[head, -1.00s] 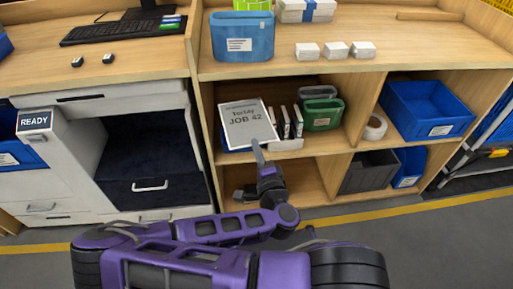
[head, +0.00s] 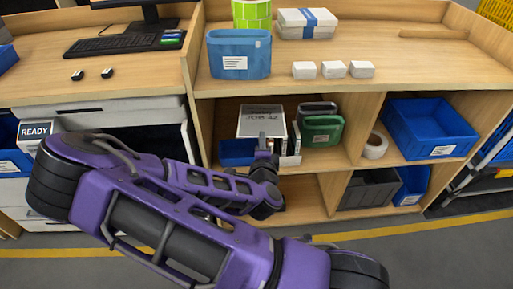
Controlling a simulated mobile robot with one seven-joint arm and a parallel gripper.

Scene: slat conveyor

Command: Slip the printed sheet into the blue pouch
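The printed sheet (head: 261,127) is white with dark print reading "JOB 42". It is in front of the open shelf below the worktop and looks strongly tilted, so its face is foreshortened. My gripper (head: 264,142) is at the sheet's lower edge and appears shut on it; the fingertips are small in this view. The blue pouch (head: 240,55) stands upright on the worktop, above and a little left of the sheet, with a white label on its front. The sheet and the pouch are apart.
A green patterned container (head: 252,13) stands behind the pouch. Three small white boxes (head: 333,69) and a white box with a blue band (head: 307,23) are to its right. The shelf below holds a blue bin (head: 238,152), upright files and green holders (head: 322,130). The worktop edge lies above the sheet.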

